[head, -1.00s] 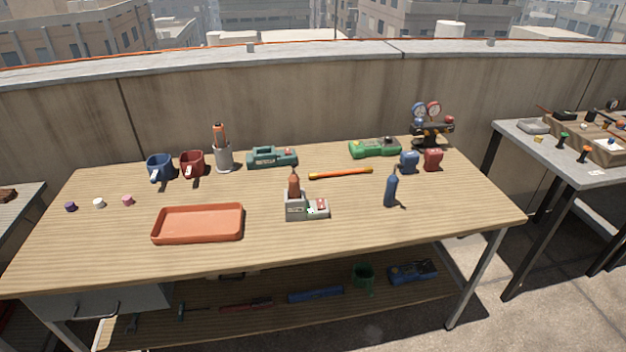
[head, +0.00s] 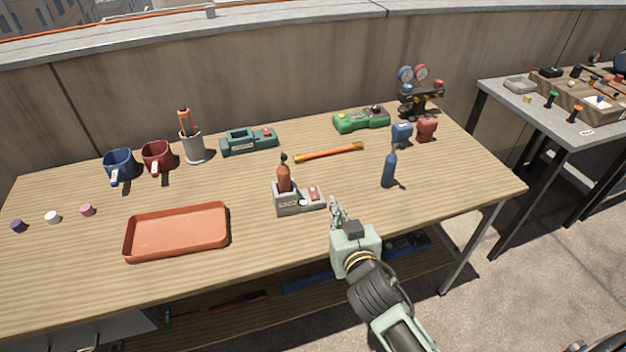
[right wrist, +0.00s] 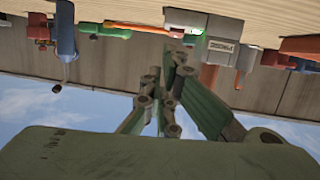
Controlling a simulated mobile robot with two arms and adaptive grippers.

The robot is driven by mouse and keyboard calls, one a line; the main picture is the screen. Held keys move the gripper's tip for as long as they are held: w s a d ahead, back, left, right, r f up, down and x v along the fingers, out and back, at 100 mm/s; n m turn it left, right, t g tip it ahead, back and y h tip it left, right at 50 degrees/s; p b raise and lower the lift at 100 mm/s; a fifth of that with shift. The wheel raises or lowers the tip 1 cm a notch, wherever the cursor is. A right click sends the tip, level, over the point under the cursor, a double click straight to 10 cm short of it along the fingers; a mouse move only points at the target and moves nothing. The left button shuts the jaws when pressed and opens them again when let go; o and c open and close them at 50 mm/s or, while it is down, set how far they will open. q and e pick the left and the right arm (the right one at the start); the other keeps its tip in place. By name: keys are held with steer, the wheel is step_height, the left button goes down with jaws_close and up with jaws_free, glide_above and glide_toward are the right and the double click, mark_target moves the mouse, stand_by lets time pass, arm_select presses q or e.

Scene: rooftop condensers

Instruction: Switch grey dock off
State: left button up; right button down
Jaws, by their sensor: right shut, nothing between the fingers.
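The grey dock (head: 290,204) stands near the middle of the wooden table, with a brown-red bottle-shaped tool (head: 283,178) upright in it. On the dock's right part is a red switch (head: 314,192); its position is too small to tell. The dock also shows upside down in the right wrist view (right wrist: 221,50). My right gripper (head: 337,208) is shut and empty, just right of the dock and apart from it, near the table's front edge. My left gripper is not in view.
An orange tray (head: 178,232) lies left of the dock, and a blue bottle (head: 389,171) stands to its right. Behind are a teal dock (head: 248,141), an orange bar (head: 329,151) and a green device (head: 361,119).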

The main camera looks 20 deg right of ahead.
steer(key=shift+t+y, duration=0.4)
steer(key=shift+t, duration=0.4)
steer(key=r, duration=0.1)
steer(key=w+a+r, duration=0.1)
steer(key=w+r, duration=0.1)
steer(key=shift+w+a+r, duration=0.15)
steer(key=shift+w+a, duration=0.05)
steer(key=shift+a, duration=0.1)
steer(key=p, duration=0.1)
glide_above(316, 196)
steer(key=s, duration=0.1)
steer(key=shift+s+f, duration=0.1)
steer(key=shift+f, duration=0.4)
steer(key=f, duration=0.1)
steer(key=w+f, duration=0.1)
steer(key=shift+f, duration=0.3)
steer(key=shift+f+b, duration=0.45)
steer(key=shift+f, duration=0.35)
